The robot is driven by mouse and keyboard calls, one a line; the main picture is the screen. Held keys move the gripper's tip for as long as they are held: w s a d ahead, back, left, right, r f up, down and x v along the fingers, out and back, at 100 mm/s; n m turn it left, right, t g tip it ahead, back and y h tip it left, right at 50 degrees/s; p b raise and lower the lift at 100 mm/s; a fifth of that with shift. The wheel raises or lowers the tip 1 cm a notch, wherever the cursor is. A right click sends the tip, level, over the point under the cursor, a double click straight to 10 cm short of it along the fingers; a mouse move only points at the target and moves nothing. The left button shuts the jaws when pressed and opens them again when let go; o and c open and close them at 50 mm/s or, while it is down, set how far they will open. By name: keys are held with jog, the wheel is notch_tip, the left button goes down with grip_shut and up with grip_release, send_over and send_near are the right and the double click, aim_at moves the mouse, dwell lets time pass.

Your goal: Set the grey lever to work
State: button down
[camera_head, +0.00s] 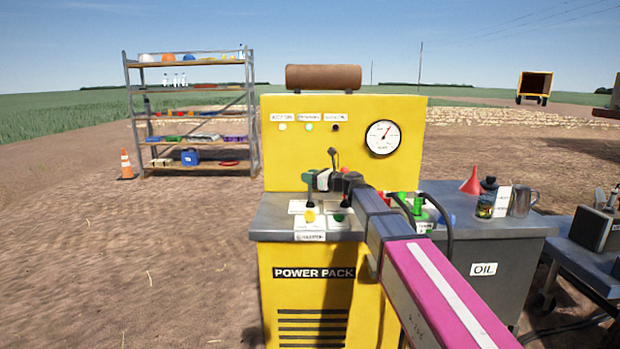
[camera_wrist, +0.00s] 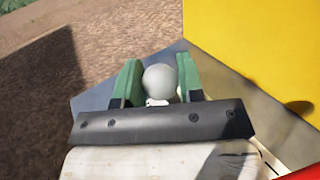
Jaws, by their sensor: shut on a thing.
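A grey ball knob (camera_wrist: 160,82), the top of the grey lever, sits between the two green fingers of my gripper (camera_wrist: 160,88) in the wrist view. The fingers are shut on it from both sides. In the head view my gripper (camera_head: 309,180) is over the left part of the console on the yellow power pack (camera_head: 310,265). The grey knob is hidden there behind the fingers and my wrist.
A gauge (camera_head: 383,138) and several small indicator lights are on the upright yellow panel. Green-topped fittings (camera_head: 418,203) and a black hose stand right of my arm. A grey oil cabinet (camera_head: 490,255) adjoins on the right. Open dirt lies to the left.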

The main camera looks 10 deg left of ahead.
jog(key=w+a+m+g+h, duration=0.2)
jog(key=w+m, duration=0.2)
jog(key=w, duration=0.3)
jog(key=shift+w+h, duration=0.3)
jog(key=shift+w, duration=0.05)
jog(key=shift+w+f, duration=0.1)
dwell(0.3)
jog(key=c, duration=0.8)
grip_release()
jog(key=shift+o, duration=0.2)
jog(key=shift+d, duration=0.1)
jog(key=v, duration=1)
jog(key=shift+d, duration=0.35)
